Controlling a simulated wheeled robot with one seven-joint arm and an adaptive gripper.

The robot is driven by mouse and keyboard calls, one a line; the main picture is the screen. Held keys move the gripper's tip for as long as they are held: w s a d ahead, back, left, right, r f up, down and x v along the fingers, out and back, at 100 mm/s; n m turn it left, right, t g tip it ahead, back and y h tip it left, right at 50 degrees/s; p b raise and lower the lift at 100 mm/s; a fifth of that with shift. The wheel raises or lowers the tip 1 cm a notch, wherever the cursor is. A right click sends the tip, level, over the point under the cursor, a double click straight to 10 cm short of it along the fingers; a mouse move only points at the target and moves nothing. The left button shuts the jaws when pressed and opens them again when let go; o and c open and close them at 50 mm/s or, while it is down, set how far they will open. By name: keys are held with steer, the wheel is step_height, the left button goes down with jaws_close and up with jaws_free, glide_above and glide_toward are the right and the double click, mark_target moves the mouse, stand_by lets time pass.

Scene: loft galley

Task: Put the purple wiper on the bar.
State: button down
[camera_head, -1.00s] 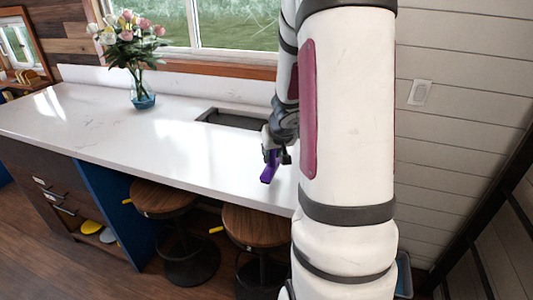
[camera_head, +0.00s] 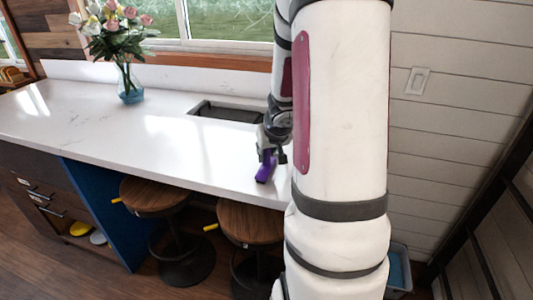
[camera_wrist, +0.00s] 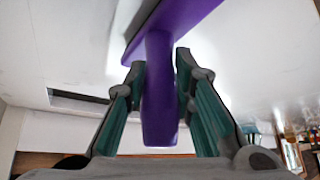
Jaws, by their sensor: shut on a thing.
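The purple wiper (camera_head: 265,168) is in my gripper (camera_head: 268,153), at the right part of the white bar (camera_head: 190,150). In the wrist view the wiper (camera_wrist: 160,85) has its handle between the two fingers of my gripper (camera_wrist: 160,75), and its wider head lies past the fingertips. The bar's white top (camera_wrist: 60,50) fills much of the view behind it. I cannot tell whether the wiper touches the bar top. My arm hides the right end of the bar in the head view.
A glass vase of flowers (camera_head: 130,85) stands on the bar at the left. A dark recessed opening (camera_head: 225,112) lies in the bar top near the window. Two wooden stools (camera_head: 150,197) stand under the front edge. The middle of the bar is clear.

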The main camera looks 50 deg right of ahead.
steer(key=shift+f, duration=0.1)
steer(key=c, duration=1.4)
jaws_free()
steer(key=shift+o, duration=0.2)
